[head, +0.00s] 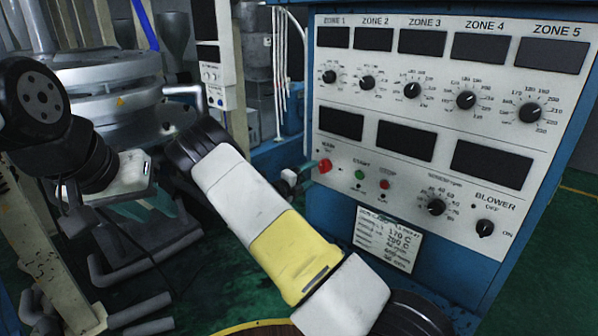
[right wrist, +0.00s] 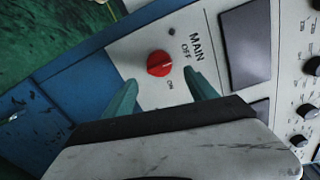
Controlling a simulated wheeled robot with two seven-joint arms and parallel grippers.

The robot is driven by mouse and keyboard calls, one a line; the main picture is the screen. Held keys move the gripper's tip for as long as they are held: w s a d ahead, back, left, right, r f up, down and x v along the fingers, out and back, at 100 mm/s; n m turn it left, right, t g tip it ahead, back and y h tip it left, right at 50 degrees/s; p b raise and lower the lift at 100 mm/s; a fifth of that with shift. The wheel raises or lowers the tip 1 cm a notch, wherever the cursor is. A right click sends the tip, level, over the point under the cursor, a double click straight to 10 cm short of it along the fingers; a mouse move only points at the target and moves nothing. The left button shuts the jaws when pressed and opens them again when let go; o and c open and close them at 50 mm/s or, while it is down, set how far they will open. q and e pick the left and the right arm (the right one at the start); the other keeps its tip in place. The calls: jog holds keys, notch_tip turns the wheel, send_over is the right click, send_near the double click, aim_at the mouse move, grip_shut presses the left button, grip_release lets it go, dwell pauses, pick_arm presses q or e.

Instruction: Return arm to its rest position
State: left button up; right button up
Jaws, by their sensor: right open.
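My right gripper (right wrist: 160,79) is open, its two teal fingers spread in the right wrist view. The red main switch (right wrist: 158,63) on the control panel (right wrist: 125,45) shows just beyond and between the fingertips; I see no clear contact. OFF and ON are printed beside it. In the head view the red switch (head: 325,166) sits at the panel's left edge. My right arm, white and yellow, crosses the middle of that view; its gripper cannot be made out clearly there. My left gripper (head: 150,205) hangs at the left, pointing down; its finger opening is unclear.
The blue cabinet (head: 335,215) carries zone displays, dials and a blower switch (head: 485,228), close to the right of my right arm. A grey metal ring assembly (head: 110,80) stands behind my left arm. Pipes (head: 140,308) lie lower left. Green floor (head: 545,260) is open at right.

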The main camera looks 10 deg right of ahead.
jog(key=shift+s+a, duration=0.35)
jog(key=shift+a, duration=0.1)
jog(key=s+d+r+m+g+y, duration=0.3)
jog(key=s+m+g, duration=0.1)
jog(key=s+m, duration=0.55)
jog(key=s+d+r+m+g+y, duration=0.3)
jog(key=s+r+m+g, duration=0.15)
jog(key=s+m, duration=0.55)
jog(key=s+a+r+m+t+y, duration=0.2)
jog(key=s+a+r+m+y, duration=0.3)
jog(key=s+m, duration=0.5)
jog(key=s+a+r+m+t+y, duration=0.2)
jog(key=s+a+r+m+y, duration=0.3)
jog(key=s+a+r+m, duration=0.3)
jog(key=s+m, duration=0.3)
jog(key=s, duration=0.1)
jog(key=shift+a+r, duration=0.2)
jog(key=shift+r, duration=0.2)
jog(key=shift+s, duration=0.1)
